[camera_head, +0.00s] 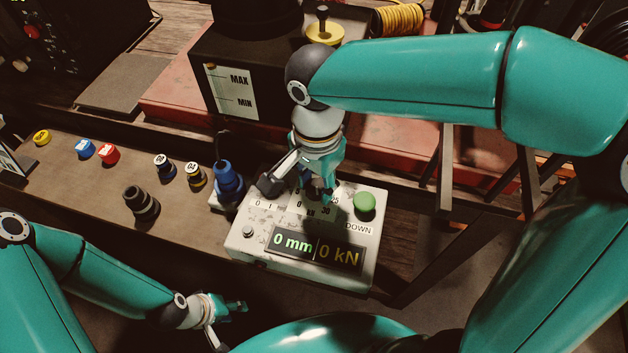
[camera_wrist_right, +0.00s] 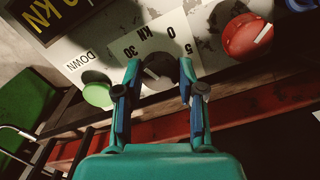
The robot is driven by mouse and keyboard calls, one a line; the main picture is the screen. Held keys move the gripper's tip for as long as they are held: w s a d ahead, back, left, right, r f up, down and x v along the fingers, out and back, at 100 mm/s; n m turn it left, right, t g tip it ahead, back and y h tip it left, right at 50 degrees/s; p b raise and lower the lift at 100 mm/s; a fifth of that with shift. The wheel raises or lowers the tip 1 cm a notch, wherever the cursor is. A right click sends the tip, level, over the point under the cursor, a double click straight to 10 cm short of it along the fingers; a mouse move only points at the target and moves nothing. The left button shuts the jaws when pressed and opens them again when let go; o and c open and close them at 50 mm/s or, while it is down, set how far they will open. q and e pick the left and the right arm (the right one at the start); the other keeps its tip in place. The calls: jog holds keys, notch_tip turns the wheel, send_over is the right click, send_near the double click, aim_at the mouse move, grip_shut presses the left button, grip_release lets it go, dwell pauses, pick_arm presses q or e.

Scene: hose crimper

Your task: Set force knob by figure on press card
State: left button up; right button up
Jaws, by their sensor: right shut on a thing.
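The pale control box (camera_head: 240,243) stands at the table's front edge, its display (camera_head: 316,249) reading 0 mm and 0 kN. My right gripper (camera_head: 326,196) reaches down to its force scale. In the right wrist view, its fingers (camera_wrist_right: 158,72) are shut around the dark force knob (camera_wrist_right: 160,66), beside the printed figures 0, 5 and 30. The knob's pointer cannot be made out. My left gripper (camera_head: 236,325) is apart from the box, low in the picture, with its fingers spread and nothing between them. A card (camera_head: 10,166) shows partly at the left edge; its figures cannot be read.
The box has a green DOWN button (camera_head: 364,202); a red knob (camera_wrist_right: 246,36) shows in the wrist view. Several coloured fittings, such as a blue one (camera_head: 228,182) and a black one (camera_head: 141,203), stand on the table to its left. A black tank (camera_head: 262,75) stands behind.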

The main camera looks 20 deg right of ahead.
jog(key=n, duration=0.4)
jog(key=shift+w+r+n, duration=0.15)
jog(key=shift+w+n, duration=0.05)
jog(key=shift+n, duration=0.1)
jog(key=n, duration=0.3)
jog(key=shift+n, duration=0.4)
jog(key=n+p, duration=0.1)
jog(key=n, duration=0.7)
jog(key=n+p, duration=0.1)
jog(key=n, duration=0.2)
jog(key=shift+n, duration=0.4)
jog(key=n, duration=0.3)
jog(key=shift+p, duration=0.4)
jog(key=n+p, duration=0.1)
jog(key=n, duration=0.4)
jog(key=shift+n+p, duration=0.45)
jog(key=shift+n, duration=1.25)
